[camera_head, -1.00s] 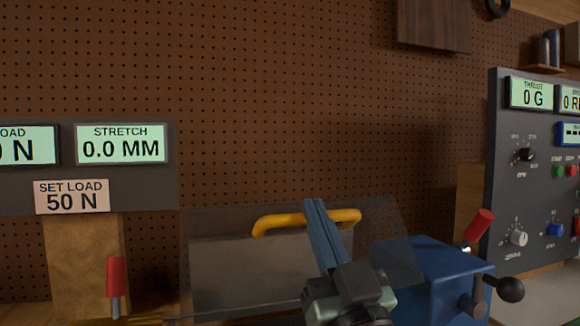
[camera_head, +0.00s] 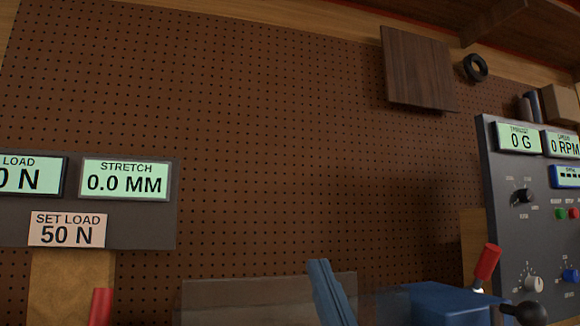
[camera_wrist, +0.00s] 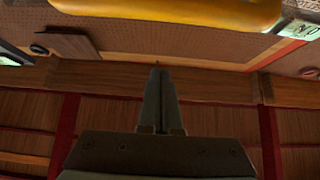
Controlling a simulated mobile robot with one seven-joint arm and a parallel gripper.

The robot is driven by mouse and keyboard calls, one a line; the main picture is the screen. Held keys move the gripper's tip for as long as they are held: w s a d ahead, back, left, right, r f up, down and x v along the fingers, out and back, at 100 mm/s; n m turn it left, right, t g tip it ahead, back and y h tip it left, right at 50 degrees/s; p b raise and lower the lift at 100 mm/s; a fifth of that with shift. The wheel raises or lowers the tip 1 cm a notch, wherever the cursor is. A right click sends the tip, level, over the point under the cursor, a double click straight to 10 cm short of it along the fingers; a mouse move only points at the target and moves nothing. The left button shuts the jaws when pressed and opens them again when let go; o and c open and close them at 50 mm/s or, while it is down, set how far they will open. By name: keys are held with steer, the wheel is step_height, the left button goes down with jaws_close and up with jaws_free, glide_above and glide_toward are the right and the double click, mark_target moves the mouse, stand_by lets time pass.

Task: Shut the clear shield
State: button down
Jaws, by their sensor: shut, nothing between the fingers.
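The clear shield (camera_head: 270,299) shows at the bottom of the head view as a see-through panel. Only its upper part is in the picture, and its lower part is cut off. Its yellow handle is out of the head view, but a yellow bar that looks like this handle (camera_wrist: 170,12) crosses the top of the wrist view. My gripper (camera_head: 318,264) stands upright in front of the shield, with its tips slightly above the panel's top edge. In the wrist view my gripper (camera_wrist: 160,72) has its fingers together and empty. Contact with the handle cannot be told.
A blue housing (camera_head: 445,305) with a red-gripped lever (camera_head: 487,262) stands right of my gripper. A grey control panel (camera_head: 500,245) is at far right. A load display board (camera_head: 140,228) is at left. Pegboard (camera_head: 250,130) fills the back.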

steer(key=shift+s+f, duration=0.1)
stand_by(0.6)
steer(key=s+d+f, duration=0.2)
steer(key=s+d, duration=0.2)
steer(key=s, duration=0.9)
steer(key=s+a+r+m+t+h, duration=0.1)
steer(key=a+r+m+t+h, duration=0.15)
steer(key=a+r+h, duration=0.5)
step_height(320, 180, up, 37)
steer(key=p, duration=3.7)
steer(key=shift+d+f+m+h, duration=0.2)
steer(key=shift+d+m+h, duration=0.15)
steer(key=shift+m, duration=0.1)
